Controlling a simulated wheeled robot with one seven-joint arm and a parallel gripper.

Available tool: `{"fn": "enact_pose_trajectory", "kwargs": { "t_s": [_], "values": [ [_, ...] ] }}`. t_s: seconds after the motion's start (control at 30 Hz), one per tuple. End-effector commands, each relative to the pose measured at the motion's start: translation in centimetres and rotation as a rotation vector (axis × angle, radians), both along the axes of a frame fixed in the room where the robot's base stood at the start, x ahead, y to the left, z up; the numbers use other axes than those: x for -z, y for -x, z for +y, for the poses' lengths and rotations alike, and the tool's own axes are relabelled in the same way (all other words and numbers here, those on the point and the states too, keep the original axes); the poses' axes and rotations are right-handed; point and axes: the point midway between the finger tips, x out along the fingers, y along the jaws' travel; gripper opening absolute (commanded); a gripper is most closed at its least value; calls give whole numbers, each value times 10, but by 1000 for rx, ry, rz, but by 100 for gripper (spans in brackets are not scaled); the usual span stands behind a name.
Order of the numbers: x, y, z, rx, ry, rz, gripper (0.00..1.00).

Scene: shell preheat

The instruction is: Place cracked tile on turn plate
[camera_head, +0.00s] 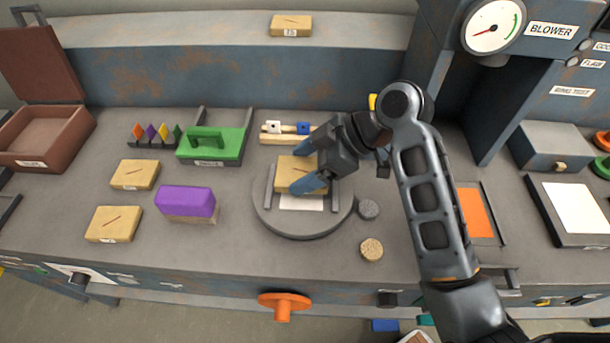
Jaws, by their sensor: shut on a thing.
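A tan tile (287,175) with a short dark line on it is between the blue fingertips of my gripper (306,167). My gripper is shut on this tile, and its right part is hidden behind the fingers. The tile is at the round grey turn plate (265,212), between the plate's two upright rails. A white label shows in front of the tile. I cannot tell whether the tile touches the plate or is just above it.
Two similar tiles with dark lines lie to the left, one farther back (134,174) and one nearer (113,224). A purple block (186,202) and a green holder (212,147) stand left of the plate. Two small round pieces (371,250) lie to its right. Another tile (291,25) rests on the back shelf.

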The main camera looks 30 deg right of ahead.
Motion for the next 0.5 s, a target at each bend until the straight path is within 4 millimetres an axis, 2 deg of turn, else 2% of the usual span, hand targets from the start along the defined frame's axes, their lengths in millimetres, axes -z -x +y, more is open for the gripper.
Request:
{"fn": "enact_pose_trajectory", "kwargs": {
  "t_s": [0.3, 0.5],
  "values": [
    [37, 1, 0, 0, -1, 3, 28],
    [40, 1, 0, 1, 0, 3, 28]
  ]
}}
